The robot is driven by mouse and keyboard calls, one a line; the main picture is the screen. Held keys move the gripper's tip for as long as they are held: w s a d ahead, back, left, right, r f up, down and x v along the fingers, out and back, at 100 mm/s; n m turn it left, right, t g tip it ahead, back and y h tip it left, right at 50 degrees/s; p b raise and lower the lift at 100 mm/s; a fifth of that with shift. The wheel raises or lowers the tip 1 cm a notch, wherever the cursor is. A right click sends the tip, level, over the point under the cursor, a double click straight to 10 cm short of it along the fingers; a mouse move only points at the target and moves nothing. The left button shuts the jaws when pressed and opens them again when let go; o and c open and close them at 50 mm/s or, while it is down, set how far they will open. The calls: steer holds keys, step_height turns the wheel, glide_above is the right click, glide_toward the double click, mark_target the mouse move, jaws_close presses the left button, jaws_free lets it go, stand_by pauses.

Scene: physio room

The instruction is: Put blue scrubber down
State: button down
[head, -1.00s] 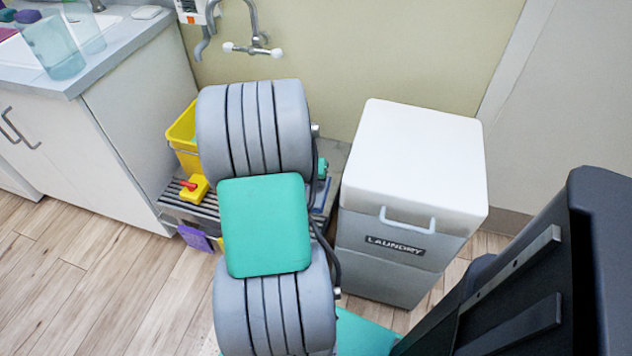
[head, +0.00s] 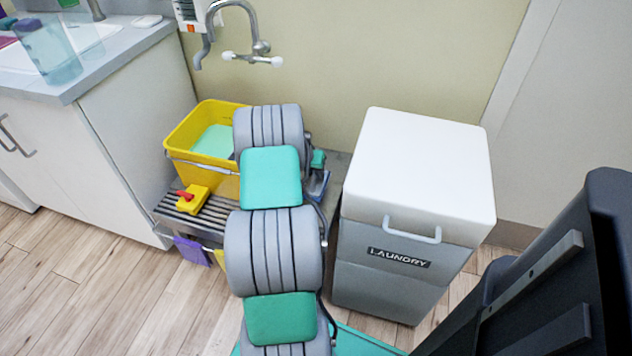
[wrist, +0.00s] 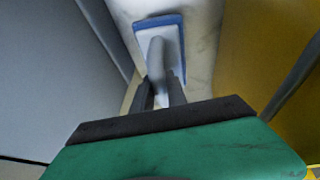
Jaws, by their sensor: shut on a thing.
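The blue scrubber (wrist: 172,30) has a flat blue-edged head and a grey handle. In the wrist view my gripper (wrist: 159,92) is shut on the handle, with the head beyond the fingertips. In the head view the scrubber (head: 317,186) shows as a small blue shape at the right end of the slatted rack, below my green gripper body. My arm hides part of that area. I cannot tell whether the scrubber touches the surface beneath.
A yellow bucket (head: 178,137) stands left of my arm, and a white-topped laundry bin (head: 415,170) stands to the right. A yellow and red item (head: 191,199) lies on the slatted rack (head: 175,212). A wall tap (head: 255,58) hangs above.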

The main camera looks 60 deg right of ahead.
steer(key=shift+w+d+f+b, duration=0.15)
steer(key=shift+f+b, duration=0.3)
steer(key=shift+f, duration=1.4)
steer(key=c, duration=1.3)
jaws_free()
steer(key=shift+r+p, duration=0.35)
steer(key=shift+r, duration=0.25)
steer(key=p+v, duration=0.2)
steer(key=v, duration=0.9)
steer(key=shift+a, duration=0.25)
